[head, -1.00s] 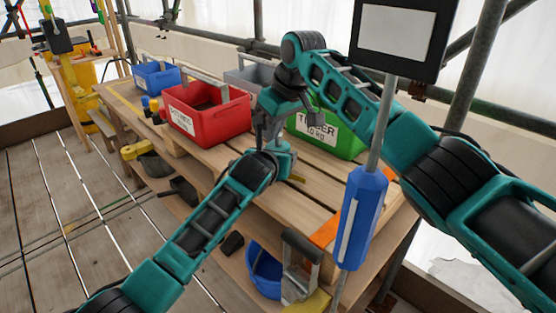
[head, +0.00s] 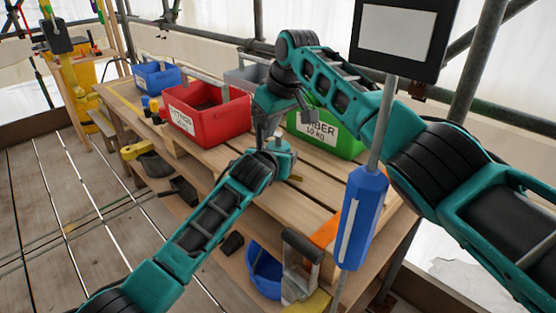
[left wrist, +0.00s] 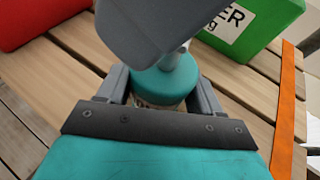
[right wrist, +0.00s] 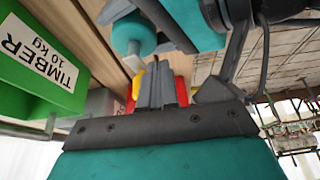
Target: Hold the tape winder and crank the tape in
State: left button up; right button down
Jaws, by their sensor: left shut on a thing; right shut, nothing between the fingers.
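The tape winder (left wrist: 163,86) shows as a round teal body with a pale post on top. My left gripper (left wrist: 160,95) is shut on it, one finger on each side, above the bench. In the head view the winder (head: 284,163) is small and partly covered by my arms. My right gripper (right wrist: 157,75) is shut and empty; its fingertips are close to the winder (right wrist: 133,35) in the right wrist view. In the head view my right gripper (head: 262,138) hangs over the winder. I cannot tell whether it touches the crank. The tape is not clearly visible.
The slatted wooden bench (head: 310,200) holds a red bin (head: 205,120), a green timber bin (head: 340,140), a blue bin (head: 157,77) and a grey bin (head: 246,76) behind my arms. A blue bucket (head: 264,270) is below. A pole with a blue sleeve (head: 360,220) stands in front.

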jog(key=shift+w, duration=0.1)
jog(key=shift+a+f, duration=0.1)
jog(key=shift+a, duration=0.05)
dwell(0.3)
jog(key=shift+s, duration=0.2)
notch_tip(320, 180, up, 7)
dwell(0.6)
dwell(1.2)
pick_arm(q)
jog(key=o, duration=1.2)
jog(key=shift+s, duration=0.1)
